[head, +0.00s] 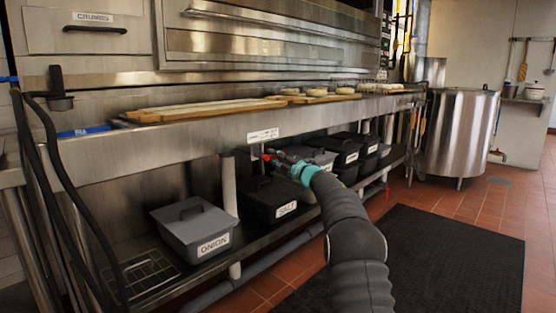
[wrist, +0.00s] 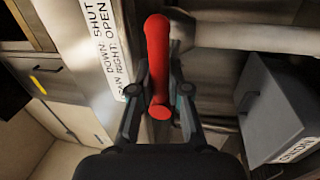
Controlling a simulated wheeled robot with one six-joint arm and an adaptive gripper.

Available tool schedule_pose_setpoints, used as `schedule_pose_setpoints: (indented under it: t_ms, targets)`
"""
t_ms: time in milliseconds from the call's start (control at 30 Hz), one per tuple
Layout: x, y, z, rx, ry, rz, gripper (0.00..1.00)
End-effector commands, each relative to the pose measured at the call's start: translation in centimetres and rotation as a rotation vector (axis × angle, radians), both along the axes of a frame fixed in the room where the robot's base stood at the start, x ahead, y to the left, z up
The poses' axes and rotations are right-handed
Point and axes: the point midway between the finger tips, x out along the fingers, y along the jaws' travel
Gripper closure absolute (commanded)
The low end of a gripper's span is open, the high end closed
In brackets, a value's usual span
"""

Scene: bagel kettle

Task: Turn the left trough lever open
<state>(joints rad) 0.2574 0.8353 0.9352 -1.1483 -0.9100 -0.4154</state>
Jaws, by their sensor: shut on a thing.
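The red trough lever (wrist: 158,55) stands between the two fingers of my gripper (wrist: 160,75) in the wrist view. The fingers are closed on its sides and its round end points toward my palm. In the head view, a small bit of the red lever (head: 266,157) shows just under the long steel trough, beside my gripper (head: 282,162). A white label (wrist: 103,40) next to the lever reads in part "DOWN: SHUT" and "RIGHT: OPEN". The same label (head: 262,135) is on the trough front in the head view. My gripper hides much of the lever there.
Lidded bins stand on the lower shelf: a grey onion bin (head: 195,230), a black salt bin (head: 267,200) and several others. A grey upright pipe (head: 229,200) stands between these two. Wooden boards (head: 200,108) lie above. A steel kettle (head: 458,132) and black mat (head: 450,255) are right.

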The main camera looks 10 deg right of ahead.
Motion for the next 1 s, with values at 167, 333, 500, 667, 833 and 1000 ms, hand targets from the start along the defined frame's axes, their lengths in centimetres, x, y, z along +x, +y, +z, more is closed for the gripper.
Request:
schedule_pose_setpoints:
  t_ms: [167,333,500,667,833,1000]
  targets:
    - [0.03,0.17,0.1,-0.018,-0.012,0.002,1.0]
    - [0.02,0.21,0.12,-0.022,-0.014,0.002,1.0]
    - [0.01,0.19,0.11,-0.022,-0.014,0.002,1.0]
    - [0.0,0.12,0.1,-0.022,-0.014,0.002,0.58]
    - [0.0,-0.06,0.08,-0.02,-0.013,-0.001,0.58]
    - [-0.13,-0.18,0.06,-0.02,-0.012,-0.001,0.58]
